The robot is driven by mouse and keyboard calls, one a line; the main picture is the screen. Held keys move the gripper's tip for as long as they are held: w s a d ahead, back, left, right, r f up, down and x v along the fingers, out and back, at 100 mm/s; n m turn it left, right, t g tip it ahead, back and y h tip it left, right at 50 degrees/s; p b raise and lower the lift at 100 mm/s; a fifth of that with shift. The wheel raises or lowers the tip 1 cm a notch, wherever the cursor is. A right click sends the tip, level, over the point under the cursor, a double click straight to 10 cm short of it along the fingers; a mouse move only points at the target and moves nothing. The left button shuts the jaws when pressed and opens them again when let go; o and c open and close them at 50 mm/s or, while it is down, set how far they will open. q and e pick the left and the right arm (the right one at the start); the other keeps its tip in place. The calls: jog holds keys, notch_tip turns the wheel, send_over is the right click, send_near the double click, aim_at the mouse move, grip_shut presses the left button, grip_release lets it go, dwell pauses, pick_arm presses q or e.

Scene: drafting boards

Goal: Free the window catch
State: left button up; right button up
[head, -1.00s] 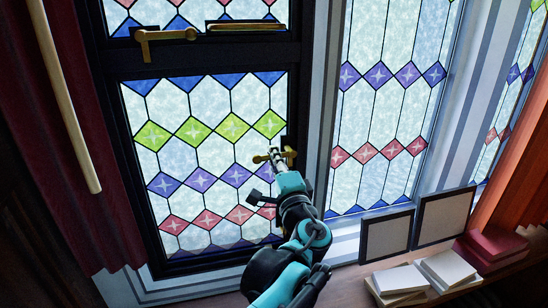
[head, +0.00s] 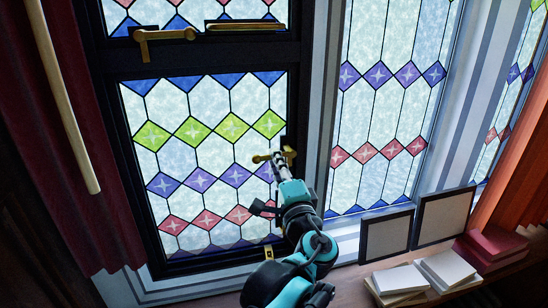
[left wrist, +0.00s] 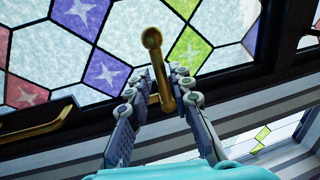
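A brass window catch (head: 262,158) sits on the right side of the dark frame of the lower stained-glass window. My left gripper (head: 280,162) is up at it, and its fingers cover part of it. In the left wrist view, the catch's round-ended lever (left wrist: 156,62) stands between the two spread fingertips of my left gripper (left wrist: 160,84). A gap shows on the lever's left side; the right finger is very close, and I cannot tell whether it touches. My right gripper is in neither view.
Another brass fitting (head: 268,253) sits low on the same frame; a brass handle (head: 165,34) and a brass bar (head: 246,26) are above. Right of my arm, the sill holds dark-framed panels (head: 387,236) and books (head: 400,280). A red curtain (head: 75,150) hangs left.

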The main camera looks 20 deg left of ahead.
pick_arm(q)
jog(key=v, duration=0.9)
jog(key=shift+s, duration=0.2)
jog(key=shift+d+f, duration=0.15)
